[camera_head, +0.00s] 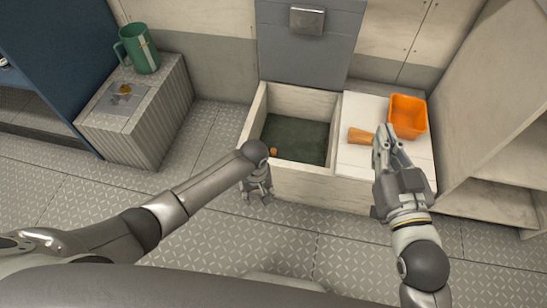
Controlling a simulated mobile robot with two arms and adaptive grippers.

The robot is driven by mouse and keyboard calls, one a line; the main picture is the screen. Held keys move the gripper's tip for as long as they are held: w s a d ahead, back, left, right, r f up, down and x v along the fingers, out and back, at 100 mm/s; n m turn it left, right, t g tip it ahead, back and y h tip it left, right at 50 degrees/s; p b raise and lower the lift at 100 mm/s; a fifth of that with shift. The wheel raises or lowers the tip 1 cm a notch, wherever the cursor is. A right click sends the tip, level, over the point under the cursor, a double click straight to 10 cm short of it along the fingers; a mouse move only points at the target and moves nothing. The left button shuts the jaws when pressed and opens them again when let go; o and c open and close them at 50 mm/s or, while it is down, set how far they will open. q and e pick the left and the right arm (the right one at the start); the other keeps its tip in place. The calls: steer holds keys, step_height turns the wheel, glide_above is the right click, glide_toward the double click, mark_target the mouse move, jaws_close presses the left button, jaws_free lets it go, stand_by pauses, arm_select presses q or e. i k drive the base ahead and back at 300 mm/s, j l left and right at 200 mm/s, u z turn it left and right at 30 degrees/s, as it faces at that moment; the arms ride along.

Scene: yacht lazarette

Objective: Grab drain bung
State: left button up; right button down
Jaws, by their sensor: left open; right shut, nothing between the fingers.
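I cannot tell for sure which object is the drain bung. A small orange-brown piece (273,152) lies on the dark floor of the open locker (303,177), near its front left corner. A tan tapered piece (360,136) lies on the white lid beside the locker. My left gripper (257,193) is open and points down just outside the locker's front left corner, apart from the small piece. My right gripper (381,133) is shut and empty over the white lid, its tips beside the right end of the tan piece. Whether they touch is unclear.
An orange bin (408,117) stands on the white lid (365,104). A grey raised lid (312,55) stands behind the locker. A green mug (138,49) and a small brass item (125,88) are on the ribbed box (151,130) at left. Shelving is at right. The front floor is clear.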

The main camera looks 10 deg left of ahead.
mark_target(272, 152)
steer(key=i, duration=1)
